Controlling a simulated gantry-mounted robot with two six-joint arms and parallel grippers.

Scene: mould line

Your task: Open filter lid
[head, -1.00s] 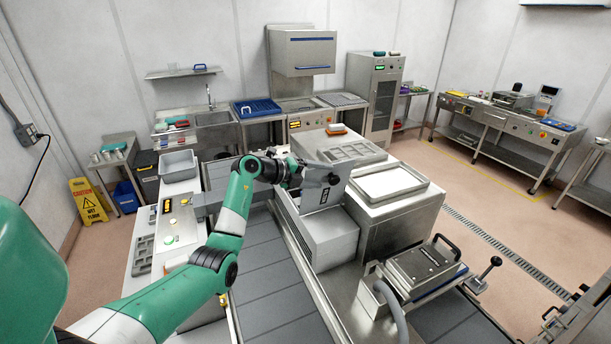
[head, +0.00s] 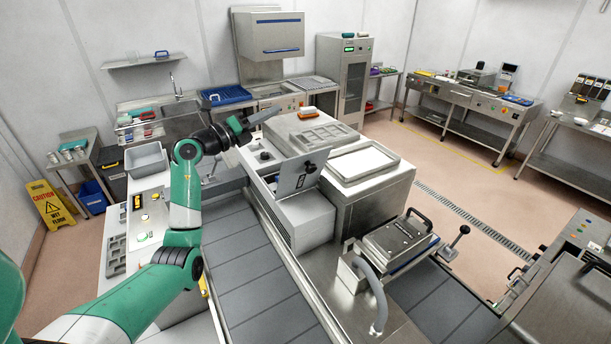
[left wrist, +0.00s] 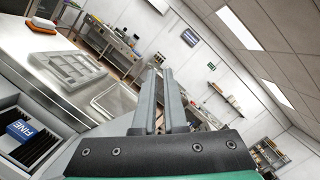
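The filter lid (head: 294,182) is a grey metal plate with a dark label and a black knob (head: 310,167). It stands tilted up on the machine's pale housing (head: 308,218), apart from my gripper. My left gripper (head: 268,115) is above and behind the lid in the head view, with nothing held. In the left wrist view its two long fingers (left wrist: 160,78) show a narrow gap between them. That view also shows an uncovered compartment with dark slats and a blue block (left wrist: 24,130) that seems to read FINE. My right gripper is not in view.
An orange-and-white item (head: 310,113) sits behind. A hinged press (head: 400,240) with a hose is at front right.

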